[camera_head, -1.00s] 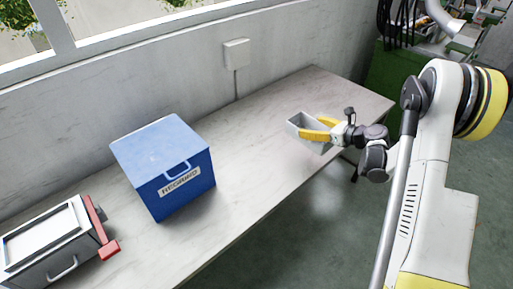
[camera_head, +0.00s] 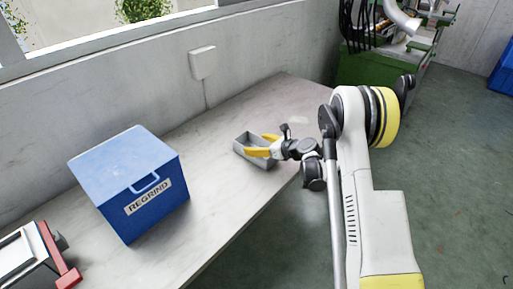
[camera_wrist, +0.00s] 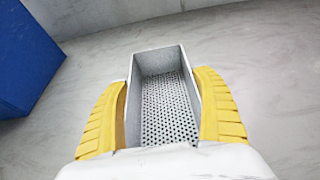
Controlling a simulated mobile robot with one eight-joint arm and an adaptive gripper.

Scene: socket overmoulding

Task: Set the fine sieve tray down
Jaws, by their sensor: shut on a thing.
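The fine sieve tray (camera_head: 241,143) is a small grey open box over the right part of the bench. In the wrist view the sieve tray (camera_wrist: 168,105) shows a floor full of small round holes, and it looks empty. My gripper (camera_head: 264,146) has yellow fingers shut on the tray's two long sides; the gripper (camera_wrist: 160,110) also shows these fingers along both walls. The tray looks about level. I cannot tell whether its underside touches the bench top.
A blue box labelled REGRIND (camera_head: 130,180) stands on the bench (camera_head: 215,205), left of the tray. A grey unit with a red part (camera_head: 58,262) is at the near left. Bare bench top lies around the tray. A wall with a white box (camera_head: 202,63) runs behind.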

